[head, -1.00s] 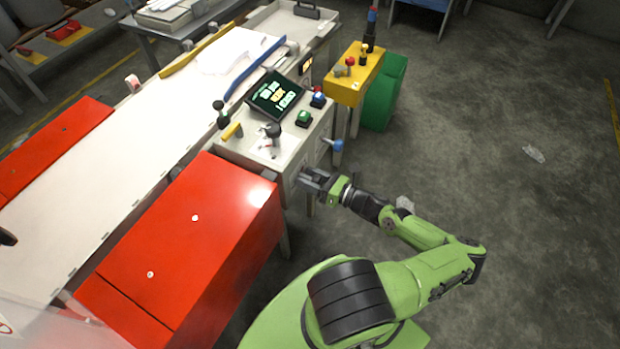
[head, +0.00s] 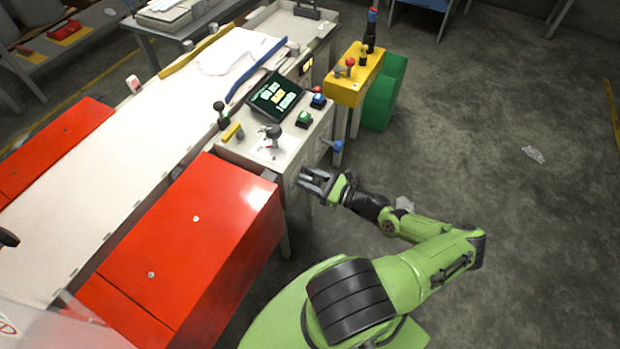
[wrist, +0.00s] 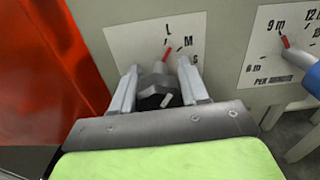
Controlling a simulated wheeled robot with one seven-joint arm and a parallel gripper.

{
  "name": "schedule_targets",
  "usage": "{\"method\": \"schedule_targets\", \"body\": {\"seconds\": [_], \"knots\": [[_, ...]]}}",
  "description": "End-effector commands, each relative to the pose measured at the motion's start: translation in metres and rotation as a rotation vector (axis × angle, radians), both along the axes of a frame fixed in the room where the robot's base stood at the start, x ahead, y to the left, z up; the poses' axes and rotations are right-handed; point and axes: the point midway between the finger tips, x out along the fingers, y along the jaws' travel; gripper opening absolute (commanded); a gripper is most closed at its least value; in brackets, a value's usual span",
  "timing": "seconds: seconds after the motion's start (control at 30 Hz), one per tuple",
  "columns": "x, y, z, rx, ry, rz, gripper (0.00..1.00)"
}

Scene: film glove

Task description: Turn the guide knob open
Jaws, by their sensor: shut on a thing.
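The guide knob (wrist: 158,95) is dark and faceted. It sits on a white plate marked L, M and S, on the pale side panel of the machine. A red pointer above it points up, close to L and to the left of M. My gripper (wrist: 158,72) is shut on the knob, one finger on each side. In the head view my gripper (head: 312,180) is at the panel's lower side, by the red cover's right end. The knob itself is hidden there.
A blue knob (wrist: 312,78) with a speed dial is right of my gripper. A red cover (head: 195,250) stands close on the left. The control panel (head: 240,152) with a lever and buttons is above. A yellow box (head: 345,92) and green bin (head: 385,95) stand behind.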

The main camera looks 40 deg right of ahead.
Motion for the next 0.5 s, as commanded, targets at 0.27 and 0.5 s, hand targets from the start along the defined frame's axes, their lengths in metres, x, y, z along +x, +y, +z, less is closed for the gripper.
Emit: {"method": "schedule_targets", "body": {"seconds": [0.27, 0.5], "knots": [[0.0001, 0.0003, 0.0004, -0.25, -0.09, 0.001, 0.14], [0.0001, 0.0004, -0.0001, -0.465, -0.167, 0.002, 0.14]]}}
